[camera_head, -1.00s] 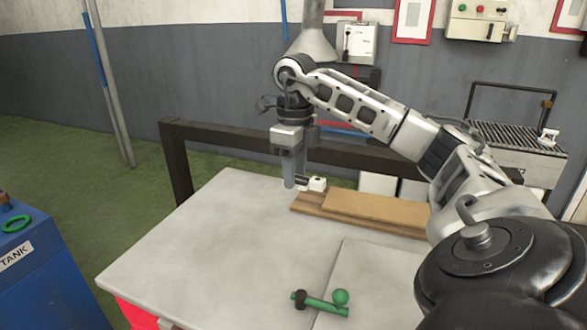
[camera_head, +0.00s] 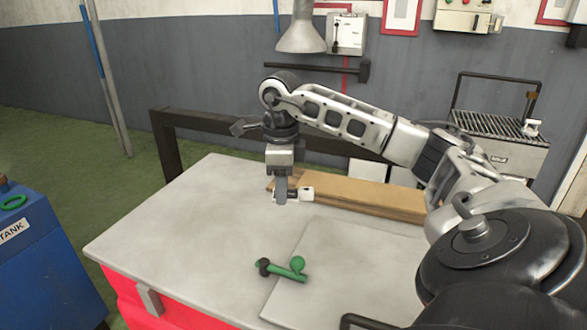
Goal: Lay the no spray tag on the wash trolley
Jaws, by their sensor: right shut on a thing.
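My right gripper (camera_head: 280,198) points down over the back part of the pale table, in front of a wooden board. It is shut on a small white piece (camera_head: 306,193), which shows beside the finger; it seems to be the no spray tag, but no marking is legible. The finger hides part of it. The cart with a slatted top and a black handle, apparently the wash trolley (camera_head: 515,154), stands at the back right beyond my right arm. A small white object (camera_head: 531,127) is on its top. My left gripper is not in view.
A dark rail (camera_head: 215,127) runs behind. A blue tank (camera_head: 40,255) stands at the left.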

